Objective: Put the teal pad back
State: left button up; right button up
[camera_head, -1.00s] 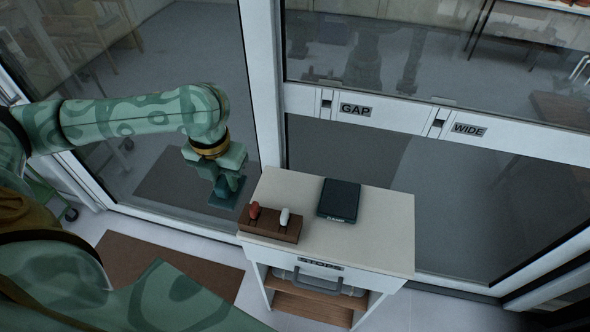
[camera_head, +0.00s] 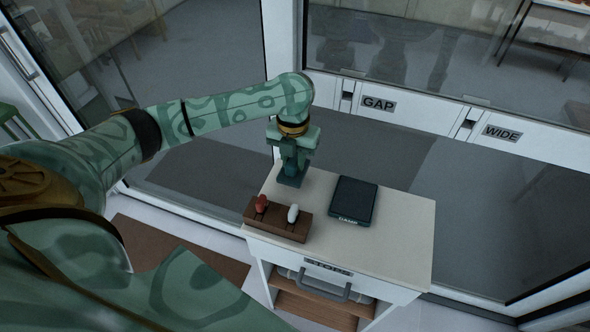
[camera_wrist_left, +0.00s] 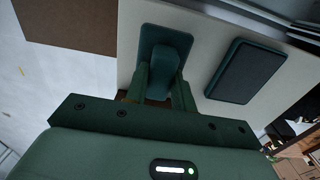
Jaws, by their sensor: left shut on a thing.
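My left gripper (camera_head: 292,152) is over the back left part of the white cabinet top (camera_head: 395,230). It is shut on the teal pad (camera_head: 292,177), which hangs flat side down below the fingers. In the left wrist view the teal pad (camera_wrist_left: 165,42) shows a rounded plate with its grip between the fingers of my left gripper (camera_wrist_left: 160,92). I cannot tell whether the pad touches the cabinet top. My right gripper is not in view.
A dark teal-edged tray-like slab (camera_head: 354,200) lies right of the pad. A brown wooden block (camera_head: 278,222) with a red and a white peg stands in front. Glass panels with rails labelled GAP (camera_head: 378,103) and WIDE (camera_head: 502,133) rise behind. The cabinet top's right side is clear.

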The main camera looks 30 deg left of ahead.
aim_at(295, 168)
pick_arm(q)
jog(key=f, duration=0.2)
jog(key=f+b, duration=0.1)
jog(key=shift+w+f, duration=0.2)
jog(key=shift+f, duration=0.2)
jog(key=shift+r, duration=0.15)
jog(key=o, duration=0.9)
notch_tip(295, 168, up, 12)
jog(key=p, duration=0.4)
